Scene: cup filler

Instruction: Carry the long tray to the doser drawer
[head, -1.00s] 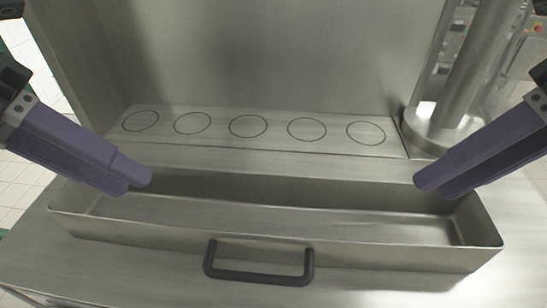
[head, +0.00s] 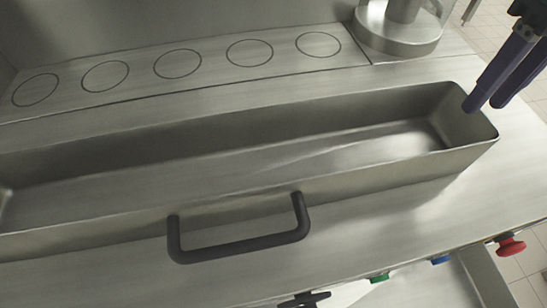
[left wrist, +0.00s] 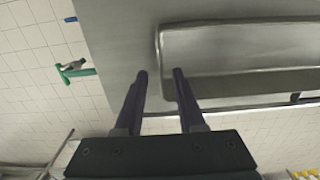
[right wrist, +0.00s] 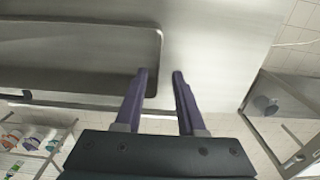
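The long tray (head: 350,175) is a grey metal trough with a black handle (head: 240,245) on its front; it rests on the steel counter, its left end cut off in the head view. My right gripper (head: 484,104) is open at the tray's right end. In the right wrist view its fingers (right wrist: 160,72) lie on either side of the end wall's line, empty. My left gripper (left wrist: 160,72) is outside the head view. The left wrist view shows it open at the tray's left end (left wrist: 230,45), one finger over the tray and one outside. Contact cannot be told.
Behind the tray is a plate with a row of marked circles (head: 178,63). A round metal column base (head: 400,28) stands at the back right.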

